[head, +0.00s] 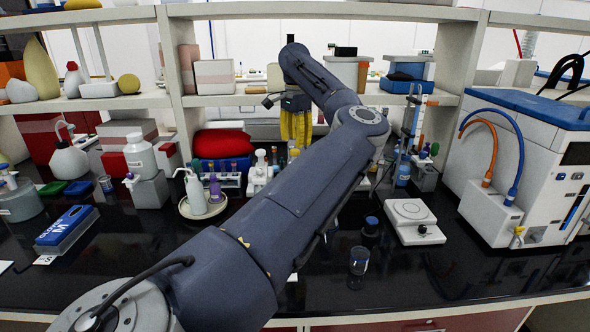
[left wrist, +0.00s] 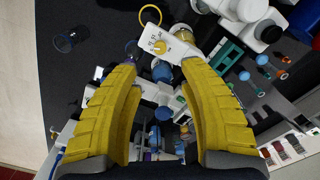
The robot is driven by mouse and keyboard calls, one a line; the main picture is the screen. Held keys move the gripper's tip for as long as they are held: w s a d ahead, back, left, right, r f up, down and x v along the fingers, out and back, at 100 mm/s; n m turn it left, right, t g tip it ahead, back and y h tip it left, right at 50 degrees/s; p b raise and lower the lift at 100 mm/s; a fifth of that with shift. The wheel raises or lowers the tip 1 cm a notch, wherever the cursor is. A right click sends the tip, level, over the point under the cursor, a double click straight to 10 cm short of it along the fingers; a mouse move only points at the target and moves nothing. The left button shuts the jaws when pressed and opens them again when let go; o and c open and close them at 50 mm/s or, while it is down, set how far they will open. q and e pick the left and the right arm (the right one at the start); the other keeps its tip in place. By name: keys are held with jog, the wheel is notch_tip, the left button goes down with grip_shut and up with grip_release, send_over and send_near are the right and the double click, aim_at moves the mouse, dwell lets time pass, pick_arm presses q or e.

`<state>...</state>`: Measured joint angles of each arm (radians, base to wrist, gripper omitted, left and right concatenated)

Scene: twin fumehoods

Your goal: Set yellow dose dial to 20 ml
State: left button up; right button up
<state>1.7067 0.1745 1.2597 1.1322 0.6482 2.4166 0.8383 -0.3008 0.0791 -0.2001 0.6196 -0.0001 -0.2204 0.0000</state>
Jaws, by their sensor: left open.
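The yellow dose dial (left wrist: 158,47) shows in the left wrist view, on a white plate (left wrist: 168,41) with small dark marks too small to read. A blue-capped bottle part (left wrist: 161,71) is just below the plate. In the head view I cannot make out the dial; my left arm covers the middle of the bench. My left gripper (head: 296,124) has yellow fingers pointing down near the shelf. In the left wrist view its fingers (left wrist: 158,82) are open and empty, with the dial beyond their tips, apart from them. My right gripper is in neither view.
The shelf (head: 240,99) runs close to the gripper.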

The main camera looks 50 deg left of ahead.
pick_arm(q)
notch_tip(320, 180, down, 10)
jog(key=shift+f, duration=0.15)
dwell(0.3)
jog(key=shift+o, duration=0.4)
